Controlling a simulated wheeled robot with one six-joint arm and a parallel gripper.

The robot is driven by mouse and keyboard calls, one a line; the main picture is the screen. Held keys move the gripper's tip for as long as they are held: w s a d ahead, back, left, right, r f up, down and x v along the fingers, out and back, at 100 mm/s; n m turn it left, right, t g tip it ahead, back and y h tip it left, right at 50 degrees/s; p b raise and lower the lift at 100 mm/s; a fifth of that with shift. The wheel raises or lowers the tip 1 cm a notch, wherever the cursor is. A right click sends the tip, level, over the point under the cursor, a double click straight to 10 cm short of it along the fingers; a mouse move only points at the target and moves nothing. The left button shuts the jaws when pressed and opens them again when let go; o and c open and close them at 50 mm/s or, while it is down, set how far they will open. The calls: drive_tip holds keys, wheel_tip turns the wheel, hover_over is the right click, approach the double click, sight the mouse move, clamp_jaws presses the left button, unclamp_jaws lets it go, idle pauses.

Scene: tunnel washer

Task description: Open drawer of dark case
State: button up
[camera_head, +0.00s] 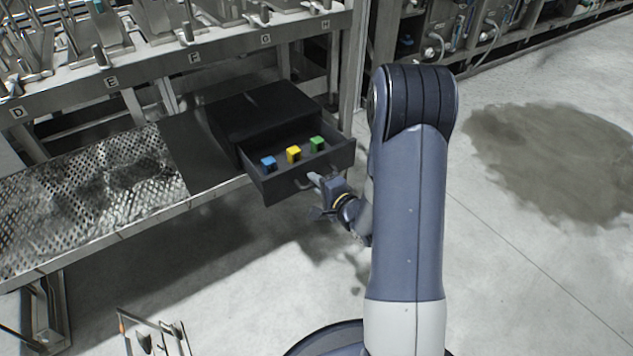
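The dark case (262,108) stands on the low metal shelf below the lettered rack. Its drawer (290,186) is pulled out toward the front right. Inside the drawer are a blue block (268,163), a yellow block (293,154) and a green block (317,144). My gripper (314,178) is at the drawer's front face, by its handle (304,184). The fingers are small and partly merge with the handle, so I cannot tell whether they are shut on it.
The perforated metal shelf (85,195) runs to the left of the case. A rack post (353,65) stands just right of the case. A metal frame (155,335) is on the floor at bottom left. The concrete floor at right is open, with a dark stain (555,150).

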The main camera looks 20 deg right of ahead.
drive_tip(key=shift+o, duration=0.2)
drive_tip(key=p+v, duration=0.2)
drive_tip(key=v, duration=0.8)
drive_tip(key=shift+s+p, duration=0.35)
drive_tip(key=shift+w+d, duration=0.1)
drive_tip(key=b+x, duration=0.2)
drive_tip(key=x, duration=0.8)
drive_tip(key=shift+w+b, duration=0.35)
drive_tip(key=shift+w, duration=0.05)
drive_tip(key=shift+s, duration=0.1)
